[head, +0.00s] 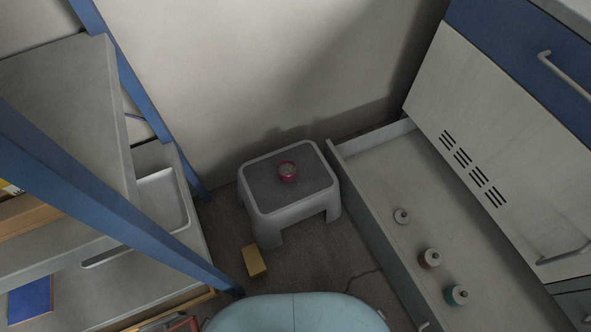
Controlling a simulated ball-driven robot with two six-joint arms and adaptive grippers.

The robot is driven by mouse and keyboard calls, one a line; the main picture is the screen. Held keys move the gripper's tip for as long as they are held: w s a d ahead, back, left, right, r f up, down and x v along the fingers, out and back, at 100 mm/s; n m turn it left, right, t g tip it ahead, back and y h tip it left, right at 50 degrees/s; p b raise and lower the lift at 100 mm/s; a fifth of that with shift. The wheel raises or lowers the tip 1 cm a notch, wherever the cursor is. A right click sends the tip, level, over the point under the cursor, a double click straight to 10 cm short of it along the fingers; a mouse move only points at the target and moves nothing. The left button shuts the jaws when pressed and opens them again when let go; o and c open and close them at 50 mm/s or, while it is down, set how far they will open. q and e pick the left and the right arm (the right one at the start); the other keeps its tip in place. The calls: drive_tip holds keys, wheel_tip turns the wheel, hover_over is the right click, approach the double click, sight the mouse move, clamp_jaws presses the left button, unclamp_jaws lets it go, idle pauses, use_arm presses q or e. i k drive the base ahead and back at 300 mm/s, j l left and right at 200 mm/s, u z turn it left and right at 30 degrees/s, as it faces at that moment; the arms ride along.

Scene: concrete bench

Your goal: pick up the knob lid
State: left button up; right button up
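A small pale round piece with a dark knob, which looks like the knob lid (401,216), lies on the floor of the open drawer (385,165), towards its left side. No jar body shows under it. A red-brown jar (429,258) and a teal jar (456,295), each with a similar pale top and knob, stand nearer in the same drawer. A pink-red pot (287,171) with a greyish inside stands on the grey step stool (290,205); no knob shows on it. Neither of my grippers is in view.
A yellow block (254,261) is on the floor by the stool. Shelving with blue posts (110,208) stands at the left, holding a pale tray (150,205) and a blue book (31,299). A cabinet with handles (500,130) rises right of the drawer.

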sight(401, 217)
drive_tip(key=k+l+z, duration=0.1)
drive_tip(key=z, duration=1.15)
drive_tip(key=u, duration=1.35)
drive_tip(key=k+l+u, duration=0.5)
